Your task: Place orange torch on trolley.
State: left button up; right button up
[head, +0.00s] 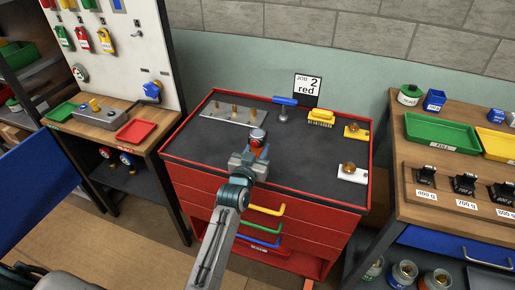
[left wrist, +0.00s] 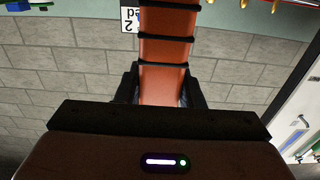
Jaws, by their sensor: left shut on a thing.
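My left gripper (head: 254,157) is shut on the orange torch (head: 264,151), over the front part of the trolley's dark top. In the left wrist view the torch (left wrist: 165,55) shows as an orange body with black rings between the two fingers. The red trolley (head: 187,178) has a black top (head: 310,148) and several drawers with coloured handles. I cannot tell whether the torch touches the top. My right gripper is not in view.
On the trolley stand a metal plate with brass pegs (head: 222,112), a blue-handled tool (head: 284,103), a yellow brush (head: 321,118), a yellow block (head: 356,132) and a white block (head: 352,174). A "JOB 2 red" card (head: 307,88) stands behind. The front top is mostly clear.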

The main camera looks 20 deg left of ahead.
pick_arm(q)
jog(key=shift+f, duration=0.1)
jog(key=o, duration=1.2)
jog(key=shift+s, duration=0.15)
jog(key=shift+s+a+b, duration=0.2)
jog(key=shift+s+b, duration=1.3)
jog(key=shift+s, duration=4.4)
